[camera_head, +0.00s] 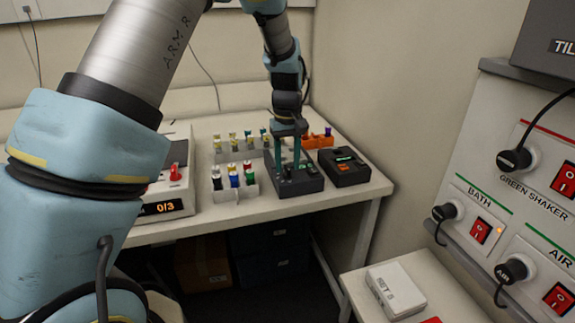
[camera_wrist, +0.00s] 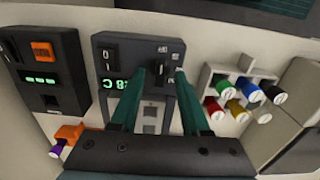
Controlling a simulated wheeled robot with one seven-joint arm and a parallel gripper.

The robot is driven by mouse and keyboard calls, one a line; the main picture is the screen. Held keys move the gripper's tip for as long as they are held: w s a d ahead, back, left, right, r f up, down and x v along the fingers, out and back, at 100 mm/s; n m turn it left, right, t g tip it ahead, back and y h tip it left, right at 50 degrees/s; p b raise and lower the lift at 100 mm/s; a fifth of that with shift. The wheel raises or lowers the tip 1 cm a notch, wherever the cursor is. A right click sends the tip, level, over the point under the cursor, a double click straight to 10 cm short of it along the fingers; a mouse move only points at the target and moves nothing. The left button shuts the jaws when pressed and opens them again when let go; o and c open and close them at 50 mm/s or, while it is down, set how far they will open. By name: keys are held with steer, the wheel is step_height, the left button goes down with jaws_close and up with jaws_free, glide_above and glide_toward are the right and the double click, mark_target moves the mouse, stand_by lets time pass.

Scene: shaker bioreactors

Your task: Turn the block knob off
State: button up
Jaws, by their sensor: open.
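A dark grey block device (camera_head: 299,185) sits on the bench, and its control panel also shows in the wrist view (camera_wrist: 133,44). The panel has a lit green display (camera_wrist: 117,84), a black rocker switch (camera_wrist: 110,56) and a small dark knob (camera_wrist: 160,73). My gripper (camera_head: 290,165) points down over this device. In the wrist view its two teal fingers (camera_wrist: 160,71) are open, one on each side of the knob, with gaps visible. The fingers partly cover the panel. I cannot tell the knob's setting or whether the fingertips touch the panel.
A second black device (camera_head: 345,168) with an orange switch stands to the right. A rack of coloured-cap vials (camera_head: 234,183) stands left, with an orange rack (camera_head: 318,141) behind. A white machine (camera_head: 170,190) reads 0/3. A wall panel of red switches (camera_head: 495,210) is at right.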

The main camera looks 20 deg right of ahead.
mark_target(287, 167)
step_height(287, 167, up, 10)
steer(key=b, duration=0.2)
steer(key=shift+a, duration=0.1)
stand_by(0.4)
steer(key=a+f, duration=0.3)
steer(key=a, duration=1.8)
steer(key=s+a+f+t, duration=0.1)
steer(key=s+a+f, duration=0.3)
steer(key=s+a, duration=0.5)
steer(key=a, duration=0.4)
steer(key=shift+t, duration=0.3)
